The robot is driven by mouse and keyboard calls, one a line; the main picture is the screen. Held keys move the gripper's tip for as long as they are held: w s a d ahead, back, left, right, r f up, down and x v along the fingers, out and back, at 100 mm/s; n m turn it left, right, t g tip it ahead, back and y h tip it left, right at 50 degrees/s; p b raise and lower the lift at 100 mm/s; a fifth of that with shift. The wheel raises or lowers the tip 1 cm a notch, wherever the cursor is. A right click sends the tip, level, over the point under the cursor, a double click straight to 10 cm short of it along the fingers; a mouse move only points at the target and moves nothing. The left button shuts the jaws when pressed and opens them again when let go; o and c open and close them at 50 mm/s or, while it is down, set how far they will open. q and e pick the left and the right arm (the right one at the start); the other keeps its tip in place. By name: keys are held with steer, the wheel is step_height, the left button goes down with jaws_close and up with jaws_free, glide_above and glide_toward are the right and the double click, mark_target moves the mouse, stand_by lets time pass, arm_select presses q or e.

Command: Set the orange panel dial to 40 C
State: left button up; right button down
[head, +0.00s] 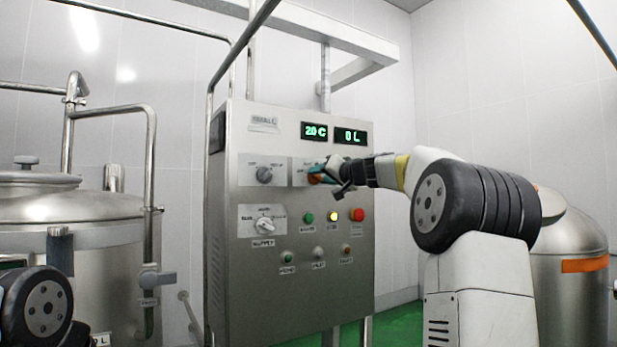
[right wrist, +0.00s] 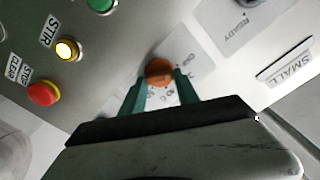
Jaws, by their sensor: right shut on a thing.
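The orange dial (right wrist: 159,71) is on the steel control panel (head: 230,251). In the right wrist view it sits between the two green fingertips of my right gripper (right wrist: 160,86), which is shut on it. In the head view my right gripper (head: 322,176) reaches in from the right and covers most of the dial (head: 314,179). The temperature display (head: 314,131) above reads 20 C in green. The dial's scale markings are partly hidden by the fingers, so its exact pointing cannot be read.
A grey knob (head: 264,174) is left of the dial. A white selector (head: 264,225), a green button (head: 309,217), a lit yellow button (head: 333,216) and a red button (head: 357,214) are below. A second display (head: 350,136) reads 0 L. A steel tank (head: 80,205) stands left.

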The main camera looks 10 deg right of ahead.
steer(key=m, duration=1.2)
steer(key=shift+d+f, duration=0.1)
steer(key=shift+f, duration=0.15)
steer(key=shift+f+m, duration=0.1)
steer(key=shift+m, duration=2)
steer(key=c, duration=0.9)
jaws_free()
